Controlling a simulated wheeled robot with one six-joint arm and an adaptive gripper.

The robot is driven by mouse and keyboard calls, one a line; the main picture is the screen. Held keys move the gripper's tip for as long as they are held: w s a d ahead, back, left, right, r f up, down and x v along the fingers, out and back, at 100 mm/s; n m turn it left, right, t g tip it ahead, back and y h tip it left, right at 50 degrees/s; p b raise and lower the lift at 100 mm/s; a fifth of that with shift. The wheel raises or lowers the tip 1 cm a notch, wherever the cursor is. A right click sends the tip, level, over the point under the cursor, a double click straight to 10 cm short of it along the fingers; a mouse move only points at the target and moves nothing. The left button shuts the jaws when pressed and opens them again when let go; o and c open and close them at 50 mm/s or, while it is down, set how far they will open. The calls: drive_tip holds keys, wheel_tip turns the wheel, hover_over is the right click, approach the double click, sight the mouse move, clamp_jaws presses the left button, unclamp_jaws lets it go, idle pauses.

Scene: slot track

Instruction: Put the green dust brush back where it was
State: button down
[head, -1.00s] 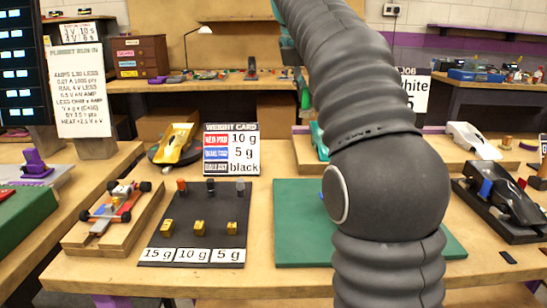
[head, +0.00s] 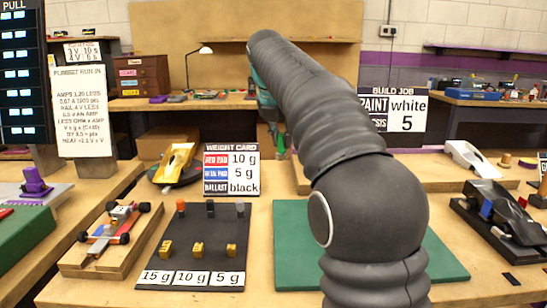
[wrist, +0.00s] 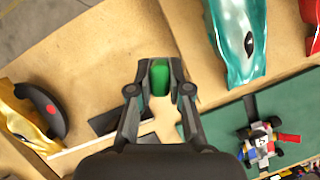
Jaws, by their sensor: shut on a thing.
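The green dust brush (wrist: 160,77) shows in the wrist view as a green block between the fingertips of my gripper (wrist: 159,90). My gripper is shut on it, and the brush is over the tan bench top. The brush's lower end and any bristles are hidden from this angle. In the head view my dark arm crosses the middle of the picture. A small green patch shows beside its far end, and I cannot tell for sure that it is the brush. No marked resting place for the brush can be made out.
The wrist view shows a teal car body (wrist: 238,45), a green mat (wrist: 225,125) with a small chassis (wrist: 262,138), and a yellow car body (wrist: 20,122). In the head view, the weight card (head: 231,170) and build job sign (head: 393,106) stand upright. Bare bench lies between.

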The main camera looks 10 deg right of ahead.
drive_tip(key=shift+w+a+f, duration=0.6)
drive_tip(key=shift+a+f, duration=0.15)
drive_tip(key=shift+a, duration=0.15)
drive_tip(key=shift+f+b, duration=0.7)
drive_tip(key=shift+f, duration=1.2)
drive_tip(key=c, duration=1.1)
unclamp_jaws()
drive_tip(key=shift+f, duration=0.1)
drive_tip(key=p+v, duration=0.1)
drive_tip(key=v, duration=1.1)
